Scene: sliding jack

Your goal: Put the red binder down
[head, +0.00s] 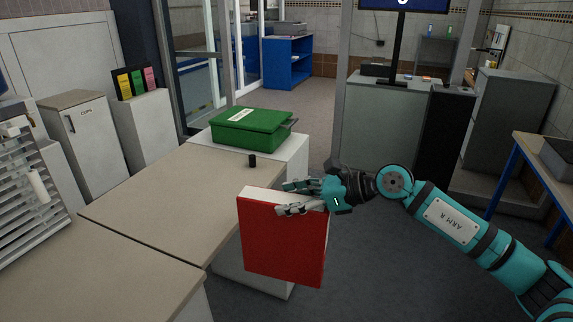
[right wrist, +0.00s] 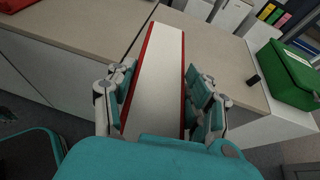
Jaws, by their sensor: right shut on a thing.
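The red binder (head: 284,240) is upright in the head view, in front of the right edge of the beige worktop. Its white top side faces up, and it also shows in the right wrist view (right wrist: 158,80) between the fingers. My right gripper (head: 290,198) is shut on the binder near its top edge; in the right wrist view its fingers (right wrist: 160,105) press both sides. The binder's far end overlaps the worktop in the wrist view; I cannot tell whether it touches it. My left gripper is in neither view.
The beige worktop (head: 165,205) is mostly bare. A small black cylinder (head: 252,160) stands near its far corner. A green case (head: 252,129) rests on a white surface behind. A white slatted rack (head: 28,190) stands at the left. Open floor lies to the right.

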